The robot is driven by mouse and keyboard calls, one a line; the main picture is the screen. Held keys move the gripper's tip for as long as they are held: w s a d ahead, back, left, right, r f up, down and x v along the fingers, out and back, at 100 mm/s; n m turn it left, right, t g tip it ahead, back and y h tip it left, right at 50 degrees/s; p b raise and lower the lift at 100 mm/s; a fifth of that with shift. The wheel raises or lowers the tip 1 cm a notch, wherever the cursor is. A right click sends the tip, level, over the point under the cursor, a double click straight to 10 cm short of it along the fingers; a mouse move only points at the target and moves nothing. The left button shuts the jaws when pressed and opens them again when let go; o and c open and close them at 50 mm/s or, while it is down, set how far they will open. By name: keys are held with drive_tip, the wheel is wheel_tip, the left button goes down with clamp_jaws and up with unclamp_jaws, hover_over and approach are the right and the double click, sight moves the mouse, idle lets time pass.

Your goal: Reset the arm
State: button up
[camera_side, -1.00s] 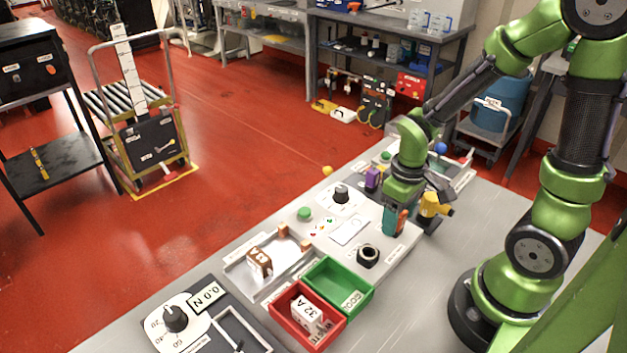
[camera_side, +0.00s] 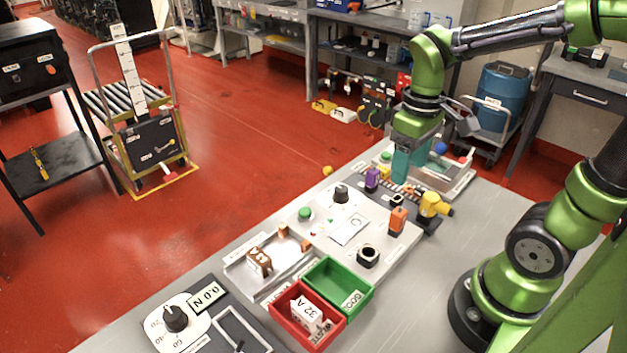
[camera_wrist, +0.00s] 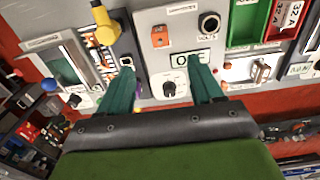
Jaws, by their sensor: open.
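My green arm ends in my gripper (camera_side: 401,166), which has teal fingers and hangs above the far part of the workbench. In the wrist view my gripper (camera_wrist: 165,82) shows its two fingers spread wide apart with nothing between them. An orange block (camera_side: 397,221) stands on the grey panel, below and nearer than my gripper, apart from it. The orange block also shows in the wrist view (camera_wrist: 159,37).
A yellow tool-like piece (camera_side: 432,205) stands right of the orange block. A purple block (camera_side: 372,179) is left of my gripper. A green bin (camera_side: 345,277) and a red bin (camera_side: 282,309) sit nearer. The bench right of the panel is clear.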

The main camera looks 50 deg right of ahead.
wheel_tip(320, 180, up, 4)
drive_tip(key=shift+f, duration=0.25)
drive_tip(key=a+r+m+t+y, duration=0.2)
drive_tip(key=a+m+t, duration=0.2)
drive_tip(key=a+t, duration=0.2)
drive_tip(key=shift+s+a+r+t, duration=0.4)
drive_tip(key=shift+s+t, duration=0.05)
drive_tip(key=shift+t, duration=0.15)
